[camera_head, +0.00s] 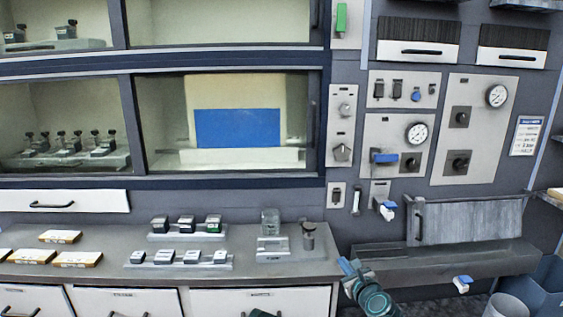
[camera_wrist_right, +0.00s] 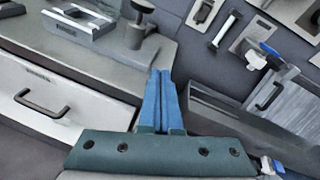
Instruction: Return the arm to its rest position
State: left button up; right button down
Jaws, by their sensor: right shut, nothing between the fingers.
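My right gripper (camera_head: 349,267) is at the right end of the counter, in front of its front corner. Its blue fingers are pressed together and hold nothing. In the right wrist view the shut fingers (camera_wrist_right: 161,100) point toward the counter's edge, below a dark cylindrical piece (camera_wrist_right: 136,30). Only a small dark green part, which may be my left arm, shows at the bottom edge of the head view; no left fingers are visible.
The grey counter (camera_head: 300,272) carries small blocks on racks, yellowish boxes (camera_head: 60,236), a clear container (camera_head: 270,222) and a dark cylinder (camera_head: 308,236). Drawers lie below. A grey trough (camera_head: 450,262) and a blue bin (camera_head: 545,285) are at the right.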

jog(key=s+a+f+n+g+y+p, duration=0.1)
jog(key=s+a+f+n+g+p, duration=0.15)
jog(key=s+a+n, duration=0.35)
jog(key=s+a+f+n+g+p, duration=0.1)
jog(key=a+f+n+g, duration=0.25)
jog(key=n, duration=0.35)
jog(key=s+a+f+n+g+y+p, duration=0.1)
jog(key=s+a+f+n+g, duration=0.15)
jog(key=s+a+n, duration=0.35)
pick_arm(q)
notch_tip(320, 180, up, 8)
jog(key=p, duration=0.3)
pick_arm(e)
jog(key=s+d+n+g+h, duration=0.3)
jog(key=s+n+g+h, duration=0.3)
jog(key=s+n, duration=0.6)
jog(key=n+g, duration=0.1)
jog(key=n, duration=0.2)
jog(key=shift+d+f, duration=0.3)
jog(key=shift+f, duration=0.05)
pick_arm(q)
jog(key=shift+o, duration=0.2)
